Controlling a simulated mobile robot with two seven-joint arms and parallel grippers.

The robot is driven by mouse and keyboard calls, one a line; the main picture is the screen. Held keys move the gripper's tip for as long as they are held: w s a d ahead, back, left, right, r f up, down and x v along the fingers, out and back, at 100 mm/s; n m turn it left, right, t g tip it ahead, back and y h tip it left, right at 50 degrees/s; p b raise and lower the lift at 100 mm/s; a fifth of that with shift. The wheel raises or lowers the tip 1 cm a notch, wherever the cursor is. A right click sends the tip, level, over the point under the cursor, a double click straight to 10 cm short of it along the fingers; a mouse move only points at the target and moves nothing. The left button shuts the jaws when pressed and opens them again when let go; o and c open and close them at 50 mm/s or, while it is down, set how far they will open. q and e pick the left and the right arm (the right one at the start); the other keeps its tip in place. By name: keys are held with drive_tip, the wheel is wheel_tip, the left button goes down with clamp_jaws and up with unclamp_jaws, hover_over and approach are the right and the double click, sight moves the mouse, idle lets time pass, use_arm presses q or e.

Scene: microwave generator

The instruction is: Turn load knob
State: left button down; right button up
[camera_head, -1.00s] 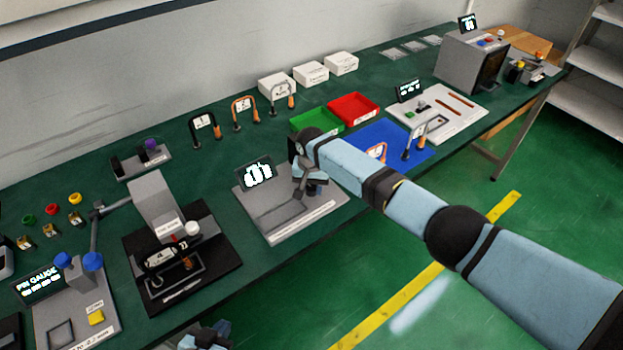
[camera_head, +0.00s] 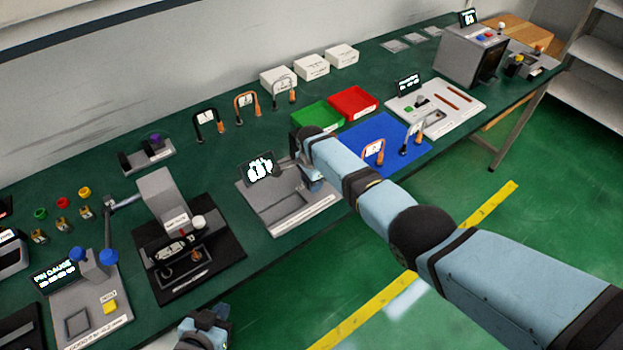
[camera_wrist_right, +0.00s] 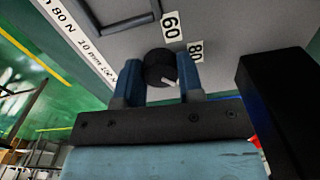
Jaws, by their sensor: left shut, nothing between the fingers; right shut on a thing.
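The load knob (camera_wrist_right: 158,64) is a round black knob with a light pointer mark, on a grey panel beside labels 60 and 80. In the right wrist view my right gripper (camera_wrist_right: 162,76) has its two blue fingers shut on the knob's sides. In the head view the right gripper and arm cover the knob at the right of the grey load unit (camera_head: 283,217). The unit's small screen (camera_head: 261,168) is lit, too blurred to read. My left gripper (camera_head: 205,328) is low at the bottom edge, shut and empty, in front of the bench and away from the unit.
A black-based press (camera_head: 215,262) stands left of the unit. A blue mat (camera_head: 366,134) with shackle-like parts lies to the right, behind my right arm. Green (camera_head: 316,115) and red (camera_head: 352,102) trays lie farther back. Open bench lies behind the unit.

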drive_tip(key=shift+d+m, duration=0.1)
drive_tip(key=shift+m, duration=0.9)
drive_tip(key=shift+w, duration=0.1)
drive_tip(key=o, duration=0.7)
drive_tip(key=shift+c, duration=0.2)
wheel_tip(320, 180, up, 6)
drive_tip(key=shift+r+p, duration=0.25)
drive_tip(key=shift+p, duration=0.85)
wheel_tip(320, 180, up, 7)
drive_tip(key=shift+r, duration=0.2)
